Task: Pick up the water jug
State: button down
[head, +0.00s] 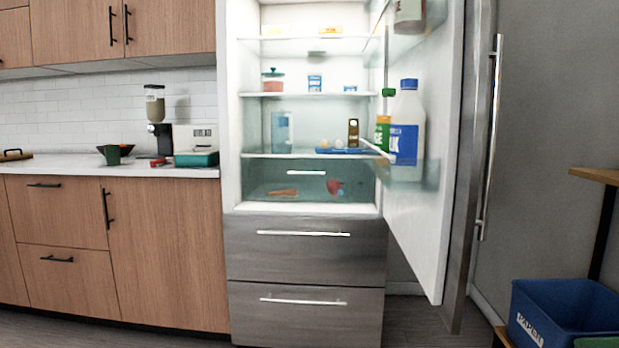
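A tall, clear bluish container, which looks like the water jug (282,132), stands upright on a middle shelf at the left inside the open fridge (230,140). Its front is unobstructed, and I cannot make out a handle. My gripper is not in the head view.
The fridge door (437,170) stands open to the right, with a white bottle (409,112) and a green-capped bottle (384,125) in its rack. A blue tray (345,151) shares the jug's shelf. Counter (130,170) at left; blue paper bin (565,312) at lower right.

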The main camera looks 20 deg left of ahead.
aim_at(281, 121)
jog(key=k, duration=0.95)
jog(key=u, duration=1.65)
jog(key=i, duration=2.05)
jog(key=u, duration=0.3)
jog(key=i, duration=1.6)
jog(key=z, duration=1.25)
jog(key=i, duration=0.85)
jog(key=z, duration=1.05)
